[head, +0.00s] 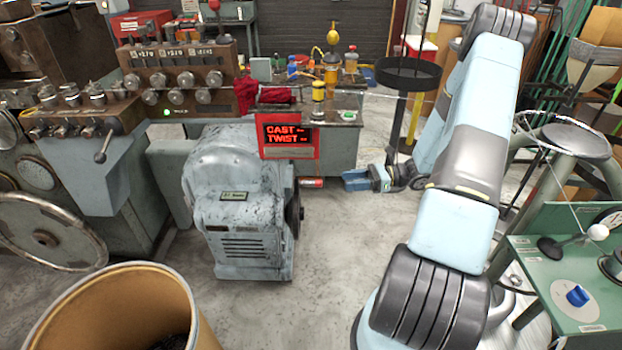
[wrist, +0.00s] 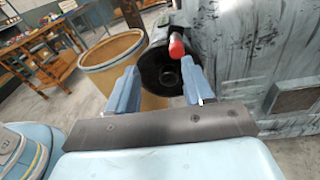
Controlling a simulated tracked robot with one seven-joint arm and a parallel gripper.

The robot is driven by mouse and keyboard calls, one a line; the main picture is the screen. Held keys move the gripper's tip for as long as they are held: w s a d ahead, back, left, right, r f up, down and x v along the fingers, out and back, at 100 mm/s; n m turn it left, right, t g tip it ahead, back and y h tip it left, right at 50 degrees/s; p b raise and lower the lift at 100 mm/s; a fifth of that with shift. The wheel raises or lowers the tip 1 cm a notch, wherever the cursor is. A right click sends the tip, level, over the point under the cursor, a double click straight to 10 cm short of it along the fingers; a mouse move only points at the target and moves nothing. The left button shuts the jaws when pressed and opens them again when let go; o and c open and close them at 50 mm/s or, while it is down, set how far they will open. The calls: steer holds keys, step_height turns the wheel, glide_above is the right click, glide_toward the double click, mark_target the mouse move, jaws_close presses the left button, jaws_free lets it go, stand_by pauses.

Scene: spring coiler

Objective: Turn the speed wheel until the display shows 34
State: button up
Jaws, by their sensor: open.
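The black speed wheel (wrist: 158,72) with its red handle (wrist: 177,46) shows between my fingers in the wrist view. In the head view the wheel (head: 296,212) is seen edge-on at the right side of the grey housing, with the red handle (head: 311,183) sticking out to the right. My gripper (head: 344,180) is open and empty to the right of the handle, with a small gap; it also shows in the wrist view (wrist: 160,88). A red-framed display (head: 288,136) above the housing reads CAST and TWIST; its small figures are too small to read.
The grey housing (head: 238,205) stands on the floor. A tan drum (head: 190,290) is at the front left. A bench with bottles and a yellow can (head: 318,90) is behind. A green table (head: 545,285) stands at the right.

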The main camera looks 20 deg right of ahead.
mark_target(311, 183)
steer(key=shift+m+t, duration=0.8)
steer(key=x, duration=0.4)
steer(key=w+f+x, duration=0.1)
steer(key=x, duration=0.3)
steer(key=f+x, duration=0.1)
steer(key=x, duration=0.4)
steer(key=shift+w+d, duration=0.2)
steer(key=shift+w, duration=0.1)
steer(key=shift+c, duration=0.3)
jaws_close()
